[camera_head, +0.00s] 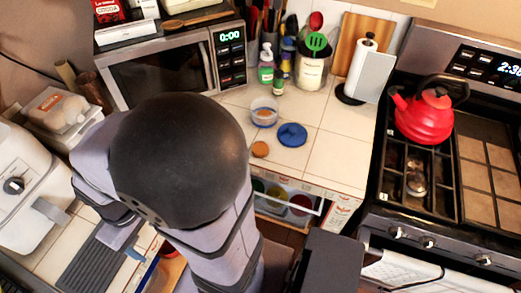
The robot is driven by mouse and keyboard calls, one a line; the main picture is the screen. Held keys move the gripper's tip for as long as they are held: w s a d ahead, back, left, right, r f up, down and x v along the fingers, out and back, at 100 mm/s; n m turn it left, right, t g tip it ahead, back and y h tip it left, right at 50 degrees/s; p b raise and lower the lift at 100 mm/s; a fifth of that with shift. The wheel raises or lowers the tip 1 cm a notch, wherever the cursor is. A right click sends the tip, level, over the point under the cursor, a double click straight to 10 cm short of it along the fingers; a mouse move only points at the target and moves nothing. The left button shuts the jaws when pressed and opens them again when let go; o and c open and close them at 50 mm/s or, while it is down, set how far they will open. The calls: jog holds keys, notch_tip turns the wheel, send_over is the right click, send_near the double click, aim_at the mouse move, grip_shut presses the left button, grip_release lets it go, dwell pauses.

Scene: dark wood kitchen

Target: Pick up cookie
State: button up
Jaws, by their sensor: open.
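A round brown cookie (260,149) lies flat on the white tiled counter, near its front edge. It is just right of the big black rounded joint of my arm and apart from it. A small clear container (264,112) stands behind the cookie, with something brown inside. A round blue lid (292,134) lies to the right of the cookie. My arm fills the lower left and middle of the view. I cannot make out my gripper or its fingertips.
A microwave (165,72) stands behind my arm. A green bottle (266,66), a utensil crock (311,72) and a paper towel roll (370,74) line the back. A red kettle (424,115) sits on the stove. An open drawer (290,200) is below the cookie. Tiles right of the lid are clear.

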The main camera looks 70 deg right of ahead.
jog(key=s+d+f+m+b, duration=0.1)
jog(key=s+d+f+m, duration=0.2)
jog(key=d, duration=0.6)
jog(key=s+d+f+m+b, duration=0.1)
jog(key=s+d+m, duration=0.35)
jog(key=d, duration=0.45)
jog(key=s+d+f+m+b, duration=0.1)
jog(key=s+d+f+m, duration=0.3)
jog(key=d, duration=0.5)
jog(key=d+r+m, duration=0.2)
jog(key=d+m, duration=0.1)
jog(key=d, duration=0.1)
jog(key=d+r+m+h, duration=0.1)
jog(key=d+r+m, duration=0.1)
jog(key=d+m, duration=0.2)
jog(key=w+d+r+m+g, duration=0.1)
jog(key=d+r+m, duration=0.2)
jog(key=d, duration=0.2)
jog(key=shift+w, duration=0.1)
jog(key=m, duration=0.4)
jog(key=shift+s+a+m, duration=0.25)
jog(key=shift+m, duration=0.1)
